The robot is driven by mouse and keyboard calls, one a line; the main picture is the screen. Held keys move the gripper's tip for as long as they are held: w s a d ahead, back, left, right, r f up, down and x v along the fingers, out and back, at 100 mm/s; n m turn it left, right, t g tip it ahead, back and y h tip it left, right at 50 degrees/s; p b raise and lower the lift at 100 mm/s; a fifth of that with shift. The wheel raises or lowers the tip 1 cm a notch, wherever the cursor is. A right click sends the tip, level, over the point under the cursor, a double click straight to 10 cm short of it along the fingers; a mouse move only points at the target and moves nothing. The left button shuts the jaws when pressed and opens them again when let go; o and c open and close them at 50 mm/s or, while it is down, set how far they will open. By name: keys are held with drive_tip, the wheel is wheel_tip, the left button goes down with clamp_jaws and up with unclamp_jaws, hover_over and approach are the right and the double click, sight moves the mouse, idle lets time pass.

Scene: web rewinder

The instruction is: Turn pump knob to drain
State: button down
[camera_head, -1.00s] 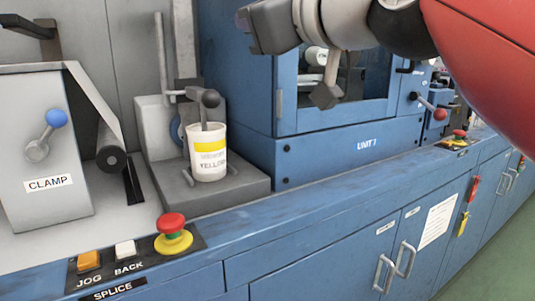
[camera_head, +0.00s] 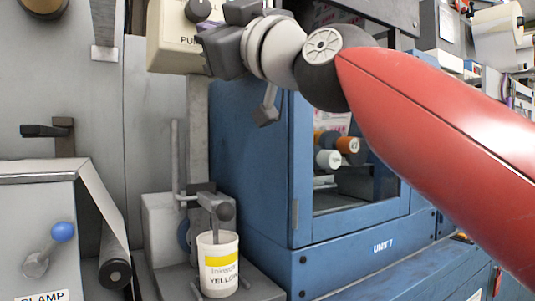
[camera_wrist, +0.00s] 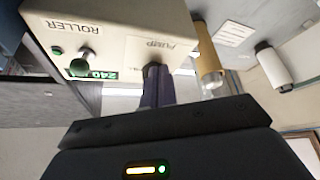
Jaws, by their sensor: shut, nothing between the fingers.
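The cream pump box (camera_head: 168,42) hangs at the top left of the head view, its lettering partly hidden by my gripper. A dark round knob (camera_head: 198,10) sits on its face above the lettering. My gripper (camera_head: 205,32) is just in front of the box, close below the knob. In the wrist view the box (camera_wrist: 115,22) appears upside down with PUMP and ROLLER lettering. My shut gripper (camera_wrist: 157,70) points at the box near the PUMP lettering, its fingertips overlapping the pump knob's place. I cannot tell whether they touch it. The knob's setting is not readable.
A blue cabinet (camera_head: 255,150) with a window stands behind my arm. A white YELLOW tub (camera_head: 218,265) stands lower down. Rolls (camera_wrist: 272,68) hang at the wrist view's right.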

drive_tip(key=shift+w+a, duration=0.3)
drive_tip(key=shift+w, duration=0.1)
drive_tip(key=shift+r, duration=0.25)
idle(0.5)
drive_tip(key=shift+d, duration=0.15)
drive_tip(key=shift+w+d+r, duration=0.5)
drive_tip(key=shift+d, duration=0.2)
drive_tip(key=shift+r, duration=0.1)
idle(0.5)
drive_tip(key=shift+w+d, duration=0.1)
drive_tip(key=shift+d, duration=0.05)
